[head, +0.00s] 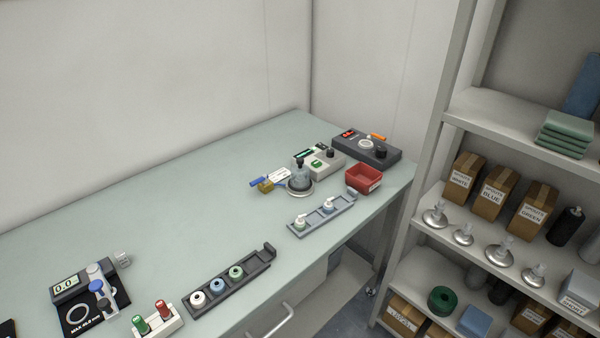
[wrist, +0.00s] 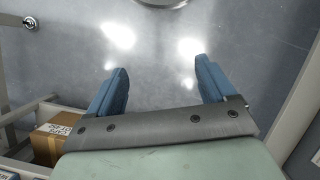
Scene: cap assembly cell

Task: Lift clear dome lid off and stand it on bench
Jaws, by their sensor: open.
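The clear dome lid (head: 300,178) has a dark knob on top. It sits upright on a pale round base (head: 308,192) toward the far right end of the bench (head: 190,190). What is under the dome is too small to tell. My gripper (wrist: 162,78) shows only in the wrist view, with its two blue fingers wide apart and nothing between them. It is over grey floor, away from the dome, and the dome is not in the wrist view.
Close around the dome are a yellow padlock-like item (head: 265,186), a grey control box (head: 322,163), a red bin (head: 364,178) and a grey rack (head: 322,214). The bench middle is clear. A loaded shelf (head: 510,245) stands right. A cardboard box (wrist: 46,144) shows below left.

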